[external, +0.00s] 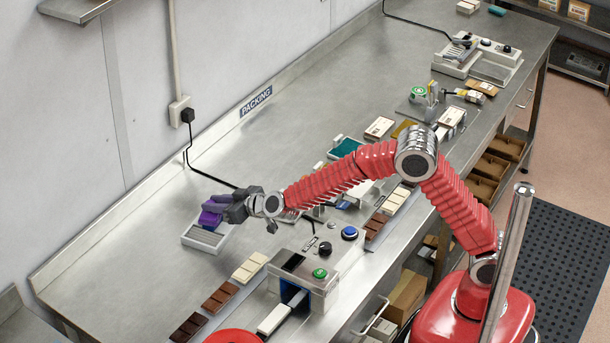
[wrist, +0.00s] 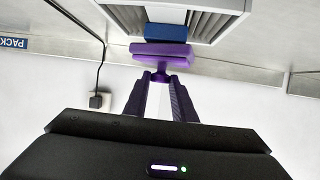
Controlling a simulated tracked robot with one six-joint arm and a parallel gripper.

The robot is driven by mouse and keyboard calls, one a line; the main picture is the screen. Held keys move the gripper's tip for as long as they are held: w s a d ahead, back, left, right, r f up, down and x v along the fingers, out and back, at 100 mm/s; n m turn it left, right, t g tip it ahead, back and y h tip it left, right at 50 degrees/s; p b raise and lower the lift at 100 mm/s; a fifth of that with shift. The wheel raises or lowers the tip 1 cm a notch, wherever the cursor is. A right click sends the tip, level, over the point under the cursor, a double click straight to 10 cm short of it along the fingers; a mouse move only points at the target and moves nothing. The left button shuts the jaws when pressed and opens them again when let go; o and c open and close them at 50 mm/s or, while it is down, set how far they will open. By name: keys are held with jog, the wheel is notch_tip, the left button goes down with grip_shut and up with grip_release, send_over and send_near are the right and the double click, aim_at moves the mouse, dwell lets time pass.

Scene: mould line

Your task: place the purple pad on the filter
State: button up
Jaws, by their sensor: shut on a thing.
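The purple pad (external: 209,218) is at the filter's upper part in the external view. In the wrist view the pad (wrist: 165,50) is a flat purple block with a small knob. My gripper (external: 224,204) is shut on that knob, with the fingertips (wrist: 160,78) on either side of it. The filter (external: 205,240) is a pale tray with grey slats. It also shows in the wrist view (wrist: 215,20), beyond the pad. A blue block (wrist: 165,32) sits between pad and slats in that view. I cannot tell whether the pad touches the filter.
A machine with a green button (external: 320,273) stands to the right of the filter. Chocolate bars (external: 219,297) lie in a row along the front. A black cable (external: 190,160) runs from the wall socket across the bench. The bench left of the filter is clear.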

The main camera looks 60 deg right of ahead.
jog(key=shift+f, duration=0.3)
jog(key=o, duration=1)
jog(key=shift+o, duration=0.2)
jog(key=shift+r, duration=0.1)
jog(key=shift+s+r, duration=0.2)
jog(key=shift+s, duration=0.15)
jog(key=v, duration=1.1)
jog(key=shift+s, duration=0.15)
